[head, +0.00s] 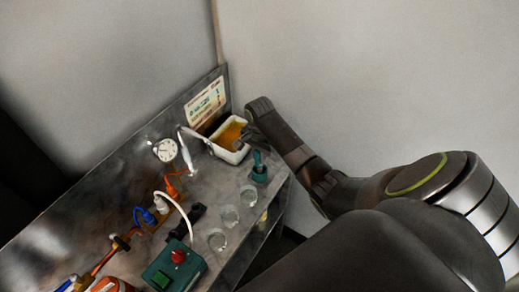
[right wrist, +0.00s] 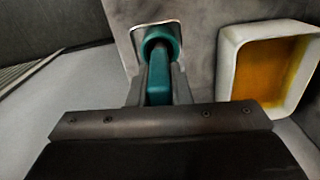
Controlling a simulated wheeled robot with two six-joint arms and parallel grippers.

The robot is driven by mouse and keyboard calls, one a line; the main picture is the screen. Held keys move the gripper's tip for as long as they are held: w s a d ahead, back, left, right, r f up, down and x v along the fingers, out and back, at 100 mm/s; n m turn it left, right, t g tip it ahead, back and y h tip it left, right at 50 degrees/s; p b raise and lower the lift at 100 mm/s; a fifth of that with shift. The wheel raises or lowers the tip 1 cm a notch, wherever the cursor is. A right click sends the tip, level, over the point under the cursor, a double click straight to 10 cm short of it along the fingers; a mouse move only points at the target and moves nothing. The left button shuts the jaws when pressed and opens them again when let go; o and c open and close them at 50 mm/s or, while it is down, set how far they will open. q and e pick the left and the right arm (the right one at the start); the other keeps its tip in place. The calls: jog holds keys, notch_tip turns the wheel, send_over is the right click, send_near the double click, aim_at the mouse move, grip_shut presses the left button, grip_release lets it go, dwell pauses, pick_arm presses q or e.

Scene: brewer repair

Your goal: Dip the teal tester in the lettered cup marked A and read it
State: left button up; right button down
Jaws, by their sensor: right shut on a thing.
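The teal tester (head: 257,157) stands in a small dark teal holder (head: 259,176) near the right end of the metal bench. In the right wrist view the tester's teal shaft (right wrist: 160,80) lies between my fingers, with a teal ring (right wrist: 162,42) beyond it. My right gripper (head: 250,139) is shut on the tester; its fingers also show in the right wrist view (right wrist: 160,92). Three clear glass cups (head: 249,195) (head: 229,215) (head: 217,240) stand in a row by the bench's front edge. I cannot read their letters. My left gripper is not in view.
A white tray (head: 217,151) of amber liquid stands behind the holder and shows in the wrist view (right wrist: 228,75). A sign (head: 206,102) and dial (head: 165,150) are at the back.

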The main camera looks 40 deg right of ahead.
jog(key=c, duration=0.7)
grip_release()
jog(key=shift+r, duration=3.5)
